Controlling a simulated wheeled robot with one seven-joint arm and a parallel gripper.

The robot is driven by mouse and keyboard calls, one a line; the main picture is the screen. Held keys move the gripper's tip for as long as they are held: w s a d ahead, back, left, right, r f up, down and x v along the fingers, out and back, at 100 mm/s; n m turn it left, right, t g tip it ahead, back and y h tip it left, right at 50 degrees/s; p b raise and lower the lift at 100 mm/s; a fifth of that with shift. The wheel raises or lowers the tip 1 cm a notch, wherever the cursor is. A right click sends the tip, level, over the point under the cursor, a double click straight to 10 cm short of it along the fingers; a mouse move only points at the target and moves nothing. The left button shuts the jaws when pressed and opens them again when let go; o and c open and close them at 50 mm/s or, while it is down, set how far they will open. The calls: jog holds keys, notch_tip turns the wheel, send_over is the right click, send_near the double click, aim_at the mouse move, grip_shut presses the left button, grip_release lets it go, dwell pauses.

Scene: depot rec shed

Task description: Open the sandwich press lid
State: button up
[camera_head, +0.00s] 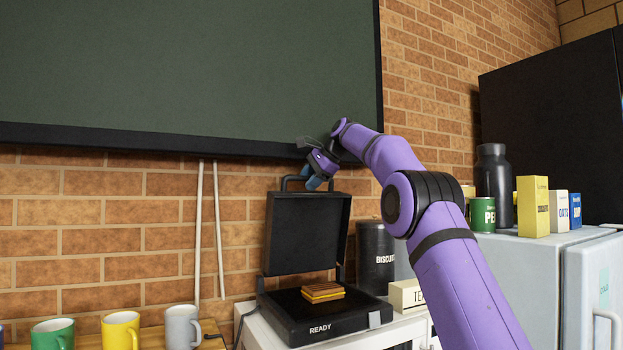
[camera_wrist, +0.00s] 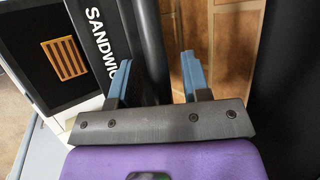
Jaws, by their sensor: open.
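The black sandwich press stands on the white counter. Its lid (camera_head: 306,232) is raised and roughly upright, with the handle (camera_head: 293,179) at the top. The base (camera_head: 312,322) reads READY and a toasted sandwich (camera_head: 323,292) lies on it. My gripper (camera_head: 316,182) is at the top of the lid, beside the handle. In the wrist view my gripper (camera_wrist: 156,72) has its two blue fingers apart, with a dark bar (camera_wrist: 148,40), seemingly the handle, between them. Contact cannot be told. The wrist view also shows the sandwich (camera_wrist: 66,58) and the lettering SANDWIC.
A wall screen (camera_head: 190,70) hangs close above my gripper. A black biscuit tin (camera_head: 372,262) and a tea box (camera_head: 406,295) stand right of the press. Several mugs (camera_head: 120,330) are at the left. A fridge (camera_head: 545,265) with groceries on top is at the right.

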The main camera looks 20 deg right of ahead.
jog(key=v, duration=1)
jog(key=shift+s+d+r, duration=0.15)
jog(key=shift+s+r, duration=0.05)
dwell(0.4)
jog(key=s+a+f+n+g+h, duration=0.1)
jog(key=s+a+f+n, duration=0.15)
jog(key=s+a, duration=0.5)
jog(key=s+a+f+n+h, duration=0.2)
jog(key=s+a+n, duration=0.25)
jog(key=s, duration=0.65)
jog(key=s+a+f+n+g+h, duration=0.1)
jog(key=s+f+n, duration=0.8)
jog(key=s+f, duration=2)
jog(key=shift+s+a+f+h, duration=0.25)
jog(key=shift+s+a+h, duration=0.05)
jog(key=shift+a+h, duration=0.25)
